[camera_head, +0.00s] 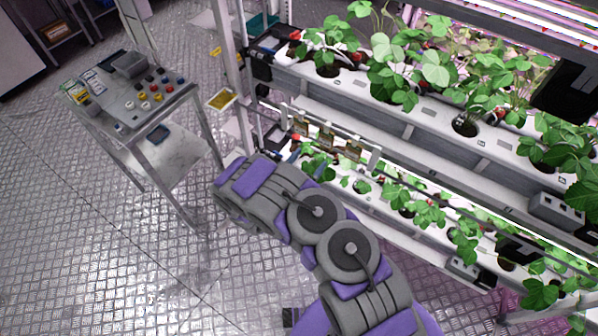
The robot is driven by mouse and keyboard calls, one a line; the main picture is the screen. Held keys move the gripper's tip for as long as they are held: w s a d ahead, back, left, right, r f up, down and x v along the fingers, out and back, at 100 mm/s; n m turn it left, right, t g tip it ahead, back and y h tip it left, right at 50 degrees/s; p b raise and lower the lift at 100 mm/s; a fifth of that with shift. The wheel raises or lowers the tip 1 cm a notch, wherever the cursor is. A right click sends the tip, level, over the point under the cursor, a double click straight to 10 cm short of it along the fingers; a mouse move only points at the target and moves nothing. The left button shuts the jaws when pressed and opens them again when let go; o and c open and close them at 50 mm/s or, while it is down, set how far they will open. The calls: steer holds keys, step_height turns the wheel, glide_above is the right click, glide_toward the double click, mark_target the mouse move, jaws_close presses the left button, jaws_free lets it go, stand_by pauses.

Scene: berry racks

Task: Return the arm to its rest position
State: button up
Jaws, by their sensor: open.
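My grey and purple arm (350,250) rises from the bottom edge right of centre and reaches up and left. Two round joints show along it. Its far part (250,190) ends in front of the left end of the plant rack. I cannot make out gripper fingers anywhere in this view. No held object shows.
A two-tier white plant rack (400,130) with leafy plants fills the right side, close behind my arm. The metal floor (90,240) at lower left is clear.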

steer(key=v, duration=0.6)
